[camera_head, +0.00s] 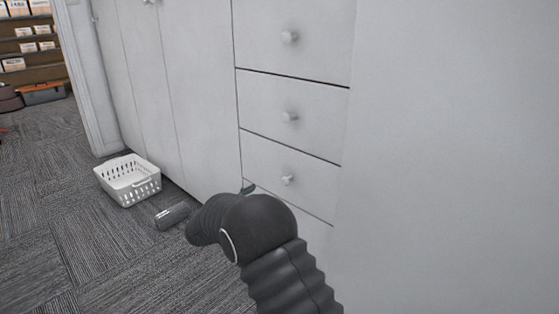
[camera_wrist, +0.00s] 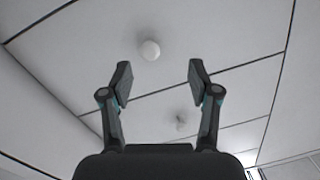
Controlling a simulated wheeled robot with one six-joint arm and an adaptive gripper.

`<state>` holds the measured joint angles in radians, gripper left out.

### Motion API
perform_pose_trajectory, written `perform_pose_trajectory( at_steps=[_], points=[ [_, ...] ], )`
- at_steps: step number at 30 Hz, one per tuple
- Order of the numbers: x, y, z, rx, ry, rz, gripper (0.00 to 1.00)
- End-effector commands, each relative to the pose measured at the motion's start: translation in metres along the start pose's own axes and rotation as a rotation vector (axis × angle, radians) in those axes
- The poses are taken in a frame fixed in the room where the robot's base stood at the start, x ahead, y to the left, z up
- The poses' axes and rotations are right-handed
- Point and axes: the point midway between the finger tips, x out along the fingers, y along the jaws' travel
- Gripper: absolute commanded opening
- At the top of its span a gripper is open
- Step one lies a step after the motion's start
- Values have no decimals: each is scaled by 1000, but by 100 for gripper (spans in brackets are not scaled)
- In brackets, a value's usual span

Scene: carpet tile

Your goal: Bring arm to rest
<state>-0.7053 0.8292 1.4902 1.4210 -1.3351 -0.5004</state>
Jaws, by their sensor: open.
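My arm shows in the head view, dark and bent, in front of the white drawer unit (camera_head: 292,90). Its end is mostly hidden behind the arm there. In the wrist view my gripper (camera_wrist: 160,82) is open, its two dark fingers wide apart with nothing between them. Beyond the fingertips are pale drawer fronts with a round white knob (camera_wrist: 149,50) and a smaller knob (camera_wrist: 180,124). The fingers appear apart from the knobs. The drawers look shut.
A white slotted basket (camera_head: 128,182) stands on the grey carpet by the cabinet base. A dark, partly see-through object (camera_head: 173,215) lies next to it. Shelves with boxes (camera_head: 30,46) and a toolbox (camera_head: 42,93) are far left. Carpet at lower left is clear.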

Motion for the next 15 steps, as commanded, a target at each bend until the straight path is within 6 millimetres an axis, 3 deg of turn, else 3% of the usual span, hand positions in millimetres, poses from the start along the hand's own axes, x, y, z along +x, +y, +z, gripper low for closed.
perform_pose_trajectory(
  at_steps=[5, 6, 9, 12, 15],
  points=[
    [-13, -34, 58, -1, -220, -219, 61],
    [-20, -39, 75, -17, -283, -273, 61],
    [-45, -49, 102, -57, -439, -404, 61],
    [-71, -52, 109, -99, -591, -517, 61],
    [-95, -45, 104, -151, -738, -608, 61]
  ],
)
